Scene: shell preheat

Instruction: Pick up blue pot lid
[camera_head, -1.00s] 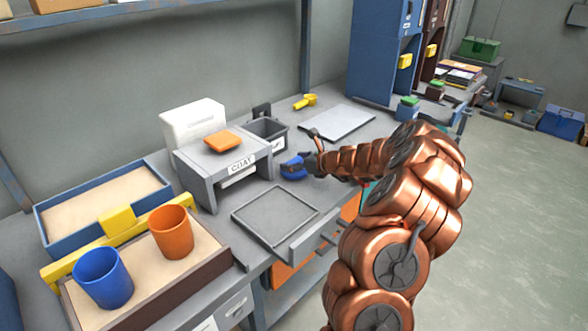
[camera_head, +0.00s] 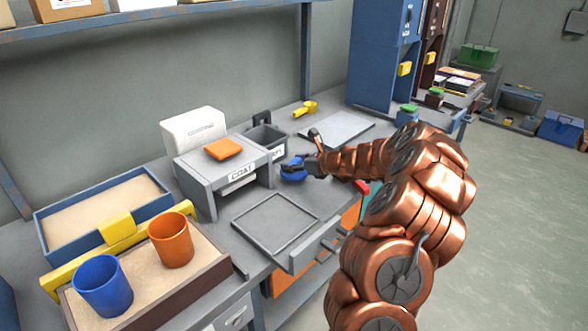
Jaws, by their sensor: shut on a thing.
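The blue pot lid (camera_head: 294,174) is at the end of my arm, near the middle of the bench, just right of the grey COAT stand. My gripper (camera_head: 303,168) is shut on the lid. The dark fingers cover part of it, so its far side and the exact grip point are hidden. I cannot tell whether the lid touches the bench top.
The grey COAT stand (camera_head: 205,189) carries an orange block (camera_head: 222,149). A dark bin (camera_head: 266,138) stands behind the lid. A flat grey tray (camera_head: 272,226) lies in front. Blue (camera_head: 103,287) and orange (camera_head: 171,240) pots stand at left. A grey plate (camera_head: 335,127) lies behind my arm.

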